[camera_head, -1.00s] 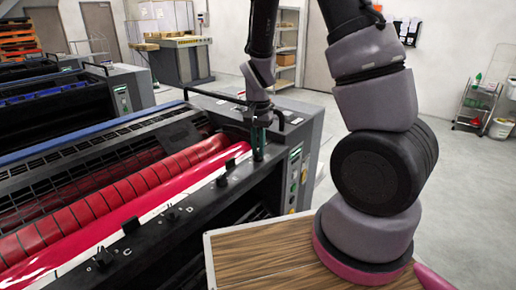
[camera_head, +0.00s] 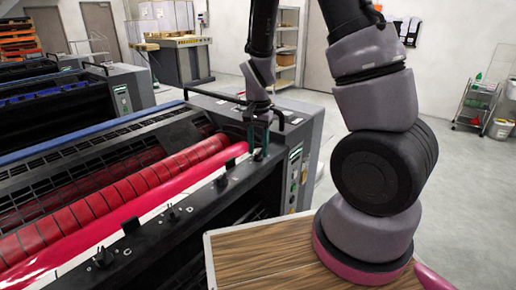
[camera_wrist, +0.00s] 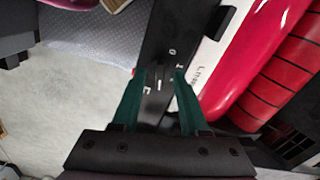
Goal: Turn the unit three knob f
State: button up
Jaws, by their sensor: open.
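The near ink unit (camera_head: 285,170) is a dark machine with red rollers (camera_head: 120,190) and a black rail along its front edge. Small black knobs stand along this rail, one (camera_head: 103,258) by the letter C and one (camera_head: 172,213) by the letter D. My gripper (camera_head: 259,145) points down at the far right end of the rail. In the wrist view its green fingers (camera_wrist: 158,76) are spread apart over the rail, beside white markings that include an F-like letter and a 0. Knob f itself is not clearly distinguishable between the fingers.
A side panel with buttons (camera_head: 295,170) is on the unit's right end, close to my gripper. A black handle bar (camera_head: 235,98) stands near it. A wooden-topped surface (camera_head: 265,250) is in front. Other units stand at the left. Open floor lies at the right.

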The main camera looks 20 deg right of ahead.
notch_tip(320, 180, up, 11)
jog(key=shift+f, duration=0.2)
jog(key=shift+r, duration=0.1)
notch_tip(320, 180, up, 12)
jog(key=n+t+y, duration=0.1)
jog(key=t+y, duration=0.1)
jog(key=t, duration=0.1)
send_over(258, 152)
jog(key=s+d, duration=0.4)
jog(key=s, duration=0.1)
jog(key=s+d+r+n+t, duration=0.1)
jog(key=s+r+t, duration=0.3)
jog(key=s+r, duration=0.4)
jog(key=shift+s+d+n, duration=0.3)
jog(key=shift+d+n, duration=0.1)
jog(key=shift+n, duration=0.4)
jog(key=shift+r, duration=0.1)
